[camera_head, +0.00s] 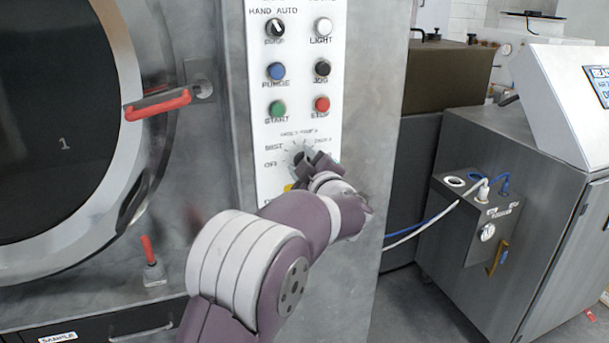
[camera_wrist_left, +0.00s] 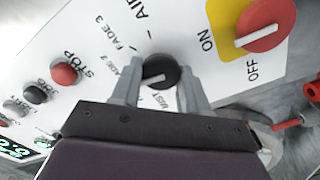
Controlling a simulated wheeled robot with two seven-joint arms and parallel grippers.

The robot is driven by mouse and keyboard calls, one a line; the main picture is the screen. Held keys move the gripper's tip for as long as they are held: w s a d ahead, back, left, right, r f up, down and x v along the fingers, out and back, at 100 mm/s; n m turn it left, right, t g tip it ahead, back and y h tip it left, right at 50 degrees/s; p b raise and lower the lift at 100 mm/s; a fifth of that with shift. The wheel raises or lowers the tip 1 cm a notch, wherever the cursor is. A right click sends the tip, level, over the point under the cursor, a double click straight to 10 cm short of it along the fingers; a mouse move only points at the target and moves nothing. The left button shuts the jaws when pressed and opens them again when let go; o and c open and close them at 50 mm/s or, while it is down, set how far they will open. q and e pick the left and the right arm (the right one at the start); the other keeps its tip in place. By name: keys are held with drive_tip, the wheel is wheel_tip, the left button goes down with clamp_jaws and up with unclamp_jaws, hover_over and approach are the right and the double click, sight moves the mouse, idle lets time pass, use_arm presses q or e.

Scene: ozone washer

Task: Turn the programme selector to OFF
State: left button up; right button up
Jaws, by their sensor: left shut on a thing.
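The programme selector is a small black knob with a white pointer line (camera_wrist_left: 160,72), on the white control panel (camera_head: 262,130). In the left wrist view it sits between the fingers of my left gripper (camera_wrist_left: 160,88), which are shut on its sides. Its pointer aims left and slightly down in that view, towards one finger. Labels such as MIST, FADE 3 and AIR ring it; some are covered by the fingers, and I cannot read an OFF mark for it there. In the head view my left gripper (camera_head: 308,160) covers most of the knob. My right gripper is not in view.
A red switch on a yellow plate (camera_wrist_left: 262,25), marked ON and OFF, is close beside the selector. Push buttons, including the red STOP (camera_head: 322,104) and green START (camera_head: 277,109), sit above it. A red door handle (camera_head: 158,104) sticks out at left.

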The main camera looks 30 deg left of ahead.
use_arm(q)
drive_tip(key=shift+w+d+f+n+b, duration=0.1)
drive_tip(key=shift+f+n+b, duration=0.1)
drive_tip(key=shift+n+b, duration=3.05)
drive_tip(key=shift+s+a+f+n+b, duration=0.15)
drive_tip(key=shift+n+b, duration=2.4)
drive_tip(key=shift+n, duration=1.35)
drive_tip(key=shift+w+d+f+n+b, duration=0.15)
drive_tip(key=shift+f+n+b, duration=0.05)
drive_tip(key=shift+n+b, duration=3.05)
drive_tip(key=shift+n, duration=0.6)
drive_tip(key=shift+r, duration=0.1)
drive_tip(key=o, duration=1)
drive_tip(key=shift+r, duration=0.1)
drive_tip(key=v, duration=1.2)
drive_tip(key=shift+s+d, duration=0.25)
drive_tip(key=shift+s, duration=0.05)
